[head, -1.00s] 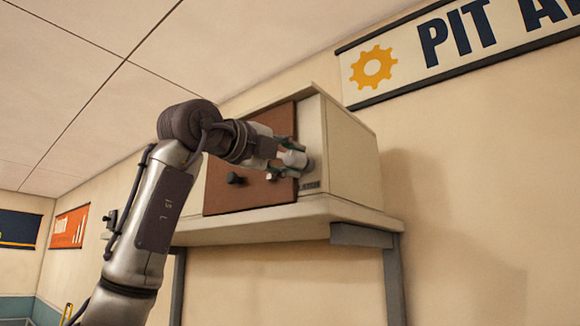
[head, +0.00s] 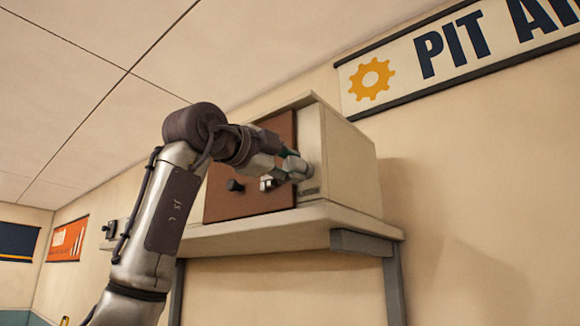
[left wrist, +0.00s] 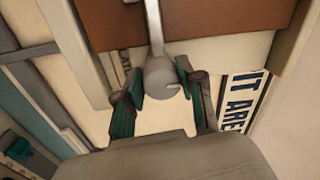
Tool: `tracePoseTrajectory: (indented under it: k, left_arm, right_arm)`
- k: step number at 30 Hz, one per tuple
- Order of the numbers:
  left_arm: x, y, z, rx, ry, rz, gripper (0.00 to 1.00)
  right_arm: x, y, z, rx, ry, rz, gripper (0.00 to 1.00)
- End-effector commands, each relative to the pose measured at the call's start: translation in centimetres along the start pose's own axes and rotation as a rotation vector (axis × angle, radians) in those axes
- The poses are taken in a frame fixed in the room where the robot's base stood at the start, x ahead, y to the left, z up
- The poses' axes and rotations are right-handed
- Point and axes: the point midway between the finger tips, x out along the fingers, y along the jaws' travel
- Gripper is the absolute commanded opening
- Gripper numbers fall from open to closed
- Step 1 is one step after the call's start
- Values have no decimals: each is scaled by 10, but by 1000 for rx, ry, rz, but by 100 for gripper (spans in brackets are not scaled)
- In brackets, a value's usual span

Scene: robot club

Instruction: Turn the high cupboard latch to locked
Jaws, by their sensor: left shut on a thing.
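The high cupboard (head: 343,165) stands on a wall shelf, with its reddish-brown door (head: 224,195) closed. The latch (head: 296,167) is a grey lever with a rounded end, at the right side of the door. In the left wrist view the latch (left wrist: 160,75) has a pale arm running up toward the brown door. My left gripper (head: 285,164) is shut on the latch's rounded end, its green-padded fingers on either side of it. The gripper and wrist partly cover the latch in the head view. My right gripper is not in view.
The cupboard rests on a pale shelf (head: 270,236) with grey supports. A dark knob (head: 235,184) sticks out of the door left of my gripper. A banner (head: 455,50) hangs on the wall at right. The wall below it is bare.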

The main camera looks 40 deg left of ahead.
Motion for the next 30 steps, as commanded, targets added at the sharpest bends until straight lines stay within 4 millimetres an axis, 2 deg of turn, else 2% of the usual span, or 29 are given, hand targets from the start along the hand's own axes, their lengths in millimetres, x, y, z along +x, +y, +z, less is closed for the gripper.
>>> tracePoseTrajectory:
  k: [8, 9, 13, 23, 26, 30]
  left_arm:
    - [0, 1, 1, -6, 0, 3, 0]
    - [0, 1, 1, -6, 0, 3, 40]
    - [0, 1, 1, -5, 0, 3, 62]
    - [-1, 0, 0, -3, 0, 1, 64]
    - [-8, 0, 1, -3, 0, 0, 64]
    - [-32, -1, 1, -2, 0, -4, 64]
  right_arm:
    - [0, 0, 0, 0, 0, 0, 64]
    - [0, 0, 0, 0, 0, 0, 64]
    - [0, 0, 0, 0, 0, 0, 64]
    - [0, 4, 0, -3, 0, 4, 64]
    - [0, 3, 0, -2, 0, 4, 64]
    - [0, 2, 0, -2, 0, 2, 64]
